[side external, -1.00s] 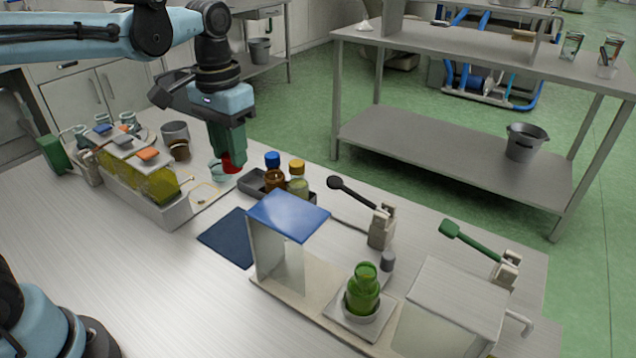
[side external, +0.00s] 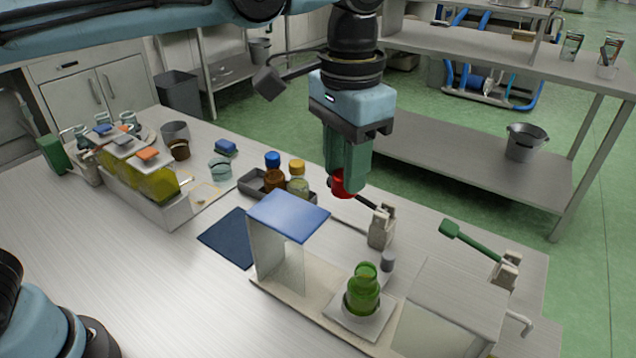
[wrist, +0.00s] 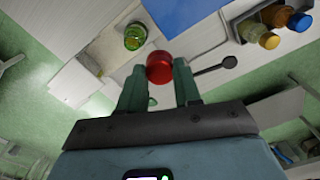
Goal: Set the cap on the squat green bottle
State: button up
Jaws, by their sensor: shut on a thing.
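The squat green bottle (side external: 362,290) stands upright and uncapped in a round holder on a small white plate (side external: 346,319). It also shows in the wrist view (wrist: 135,36). My gripper (side external: 345,180) is shut on a red cap (side external: 343,184) and holds it in the air, above and behind the bottle in the side view. In the wrist view the red cap (wrist: 159,67) sits between the two green fingertips. The cap is well apart from the bottle. The fingers hide part of the cap in the side view.
A stand with a blue top (side external: 289,214) is left of the bottle and a box-like metal guard (side external: 462,300) is right of it. A black-knobbed lever (side external: 380,225) and a green-handled lever (side external: 475,241) stand behind. A dark tray (side external: 252,186) holds capped jars.

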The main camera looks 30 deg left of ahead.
jog(key=s+d+m, duration=0.1)
jog(key=s+d, duration=0.1)
jog(key=d, duration=0.4)
jog(key=shift+a+f, duration=0.15)
jog(key=shift+f, duration=2.1)
jog(key=shift+a+f, duration=0.15)
jog(key=shift+f, duration=2.05)
jog(key=shift+f, duration=0.55)
jog(key=shift+f, duration=0.25)
jog(key=shift+f, duration=0.3)
jog(key=o, duration=1.3)
jog(key=shift+c, duration=0.2)
jog(key=shift+r, duration=0.1)
